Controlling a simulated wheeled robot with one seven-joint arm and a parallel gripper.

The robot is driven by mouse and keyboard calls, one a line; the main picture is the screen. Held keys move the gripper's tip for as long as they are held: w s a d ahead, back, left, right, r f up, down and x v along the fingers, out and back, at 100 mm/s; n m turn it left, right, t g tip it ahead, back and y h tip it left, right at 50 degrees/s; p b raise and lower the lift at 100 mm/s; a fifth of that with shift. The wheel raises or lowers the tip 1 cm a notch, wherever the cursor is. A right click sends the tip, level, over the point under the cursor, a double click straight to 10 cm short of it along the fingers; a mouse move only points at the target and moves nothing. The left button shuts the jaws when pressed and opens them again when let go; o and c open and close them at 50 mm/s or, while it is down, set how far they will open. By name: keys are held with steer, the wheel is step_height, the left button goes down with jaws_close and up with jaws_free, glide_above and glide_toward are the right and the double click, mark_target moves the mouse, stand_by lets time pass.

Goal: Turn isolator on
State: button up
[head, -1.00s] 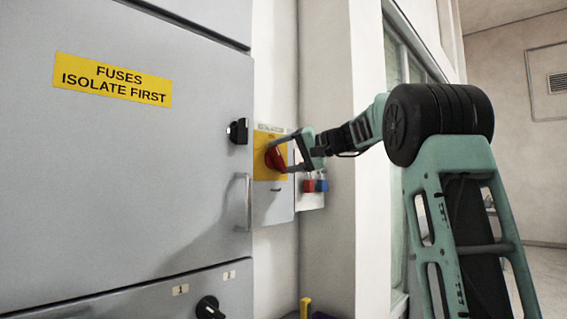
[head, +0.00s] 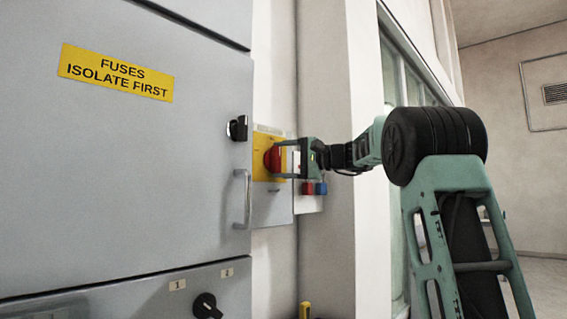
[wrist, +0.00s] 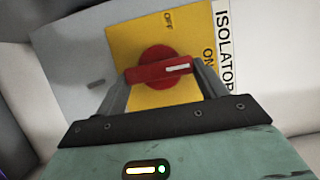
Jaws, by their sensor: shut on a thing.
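The isolator is a red rotary knob (head: 270,160) on a yellow plate (head: 263,145), fixed to a grey box right of the big cabinet. In the wrist view the red handle (wrist: 152,71) lies across the plate, marked OFF at the top and ON at the right. The white mark on the handle is at its right end, towards ON. My gripper (head: 279,160) is shut on the red handle, with one finger at each end of it. In the wrist view, the gripper (wrist: 160,72) hides the lower part of the plate.
The grey cabinet (head: 150,190) with a "FUSES ISOLATE FIRST" label (head: 116,72) fills the left. A black knob (head: 237,129) and a bar handle (head: 242,199) stick out near its edge. Red and blue tags (head: 314,188) hang just below my gripper. A pale wall corner (head: 327,250) stands right.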

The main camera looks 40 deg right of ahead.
stand_by(0.4)
steer(key=o, duration=1)
steer(key=shift+s+d, duration=0.1)
steer(key=b+v, duration=0.2)
steer(key=v, duration=1.5)
steer(key=shift+s+f+b, duration=0.1)
steer(key=shift+s+b, duration=0.05)
steer(key=shift+b, duration=0.15)
